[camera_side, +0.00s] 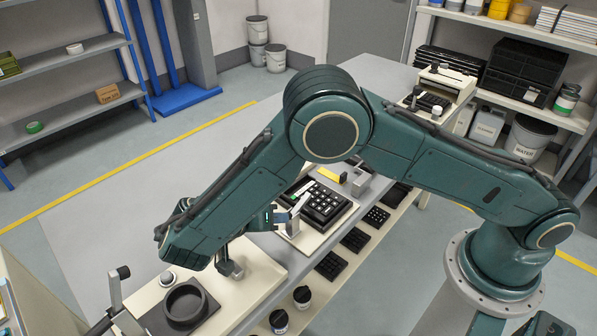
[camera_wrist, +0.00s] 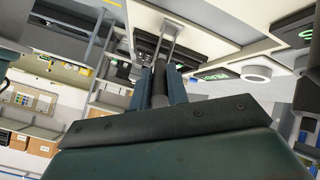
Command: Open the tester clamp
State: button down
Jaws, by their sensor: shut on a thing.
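The tester (camera_side: 310,238) is a pale base at the middle of the bench in the side view, with a black keypad (camera_side: 325,205) on it. Its clamp has light metal arms (camera_side: 300,203) at the tester's left edge. My gripper (camera_side: 281,216) is at this left side, partly hidden by my own arm. In the wrist view my gripper (camera_wrist: 160,78) has its two teal fingers closed on the black clamp handle (camera_wrist: 159,100). Two metal clamp arms (camera_wrist: 172,42) run from the handle toward the tester. I cannot tell the clamp's exact angle.
A pad printer base with a dark round cup (camera_side: 186,302) stands at the front left, with an upright lever (camera_side: 117,290) beside it. A yellow block (camera_side: 331,175) lies behind the keypad. Several dark keypads (camera_side: 355,240) lie along the right. Two jars (camera_side: 302,297) stand in front.

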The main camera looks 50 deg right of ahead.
jog(key=c, duration=1.4)
grip_release()
jog(key=shift+o, duration=0.2)
jog(key=shift+d+r+y, duration=0.2)
jog(key=shift+r+y, duration=0.05)
jog(key=shift+y, duration=0.15)
jog(key=shift+d+r+y, duration=0.4)
jog(key=shift+d+y, duration=0.05)
jog(key=shift+y, duration=0.5)
jog(key=shift+d+r+y, duration=0.35)
jog(key=shift+d+y, duration=0.05)
jog(key=shift+y, duration=0.55)
jog(key=s+v, duration=0.1)
jog(key=v, duration=1.3)
jog(key=s+d+r+n+t+y, duration=0.1)
jog(key=s+d+r+n, duration=0.2)
jog(key=d, duration=0.6)
jog(key=s+d+r+n+t+y, duration=0.2)
jog(key=s+d+r+n, duration=0.1)
jog(key=d+r, duration=0.5)
jog(key=shift+s+d+r, duration=0.25)
jog(key=shift+d+r, duration=0.05)
jog(key=shift+d, duration=0.5)
